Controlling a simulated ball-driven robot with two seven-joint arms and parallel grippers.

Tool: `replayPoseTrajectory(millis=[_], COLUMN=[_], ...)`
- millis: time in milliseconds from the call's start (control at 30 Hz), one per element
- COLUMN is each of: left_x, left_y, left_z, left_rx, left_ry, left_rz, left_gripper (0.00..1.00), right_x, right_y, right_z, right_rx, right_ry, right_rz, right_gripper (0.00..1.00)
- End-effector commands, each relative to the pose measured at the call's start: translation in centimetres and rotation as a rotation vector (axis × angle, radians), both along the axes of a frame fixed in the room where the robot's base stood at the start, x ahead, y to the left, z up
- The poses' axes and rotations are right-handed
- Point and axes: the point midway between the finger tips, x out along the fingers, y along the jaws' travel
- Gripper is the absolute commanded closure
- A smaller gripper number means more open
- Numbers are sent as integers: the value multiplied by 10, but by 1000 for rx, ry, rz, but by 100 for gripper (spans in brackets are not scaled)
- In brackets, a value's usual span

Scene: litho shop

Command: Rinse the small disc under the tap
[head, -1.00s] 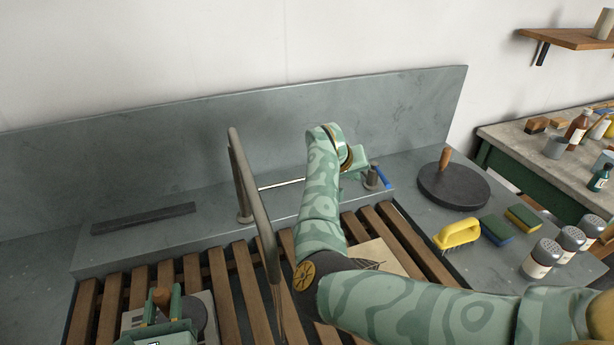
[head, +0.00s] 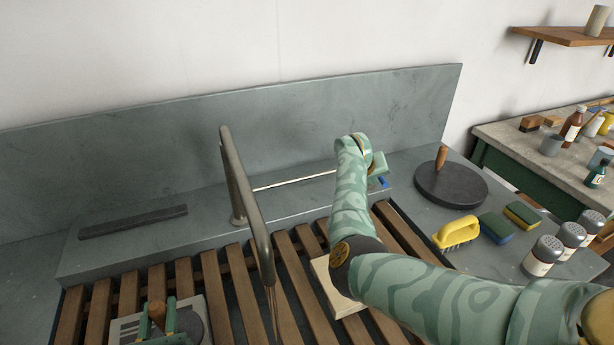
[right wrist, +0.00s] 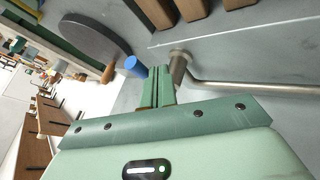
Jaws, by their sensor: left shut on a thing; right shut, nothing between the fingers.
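The small dark disc (head: 191,321) shows at the lower left of the head view, over a pale slab on the slats. My left gripper (head: 163,318) is shut on its wooden handle (head: 156,311). The tap (head: 243,190) is a bent metal pipe whose spout hangs over the slats, right of the disc. A thin streak shows below the spout; I cannot tell if it is water. My right gripper (right wrist: 158,88) is shut and empty, close beside the metal valve post (right wrist: 179,62) and blue lever (right wrist: 135,65). I cannot tell whether it touches them. The lever is partly hidden in the head view (head: 384,182).
A large dark disc with a wooden handle (head: 450,188), yellow brush (head: 456,232), sponges (head: 495,228) and shakers (head: 541,257) stand on the right counter. A pale block (head: 335,291) lies on the slats under my right arm. A dark bar (head: 133,221) lies on the ledge.

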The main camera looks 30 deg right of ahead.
Motion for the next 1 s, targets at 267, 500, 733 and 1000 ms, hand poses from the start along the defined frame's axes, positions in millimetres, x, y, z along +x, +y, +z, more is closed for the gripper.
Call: replayPoseTrajectory(millis=[267, 500, 733, 1000], left_x=[1, 0, -1, 0], left_y=[0, 0, 0, 0], left_z=[6, 54, 64, 62], left_rx=[-2, -2, -2, -2], left_ry=[-7, -28, -31, -31], left_rz=[0, 0, 0, 0], left_gripper=[100, 100, 100, 100], right_x=[0, -8, -12, -12], right_y=[0, -11, -21, -21], right_z=[2, 10, 1, -1], right_rx=[0, -1, 0, 0], right_ry=[0, -1, 1, 1], right_rz=[4, 102, 114, 114], right_gripper=[100, 100, 100, 100])
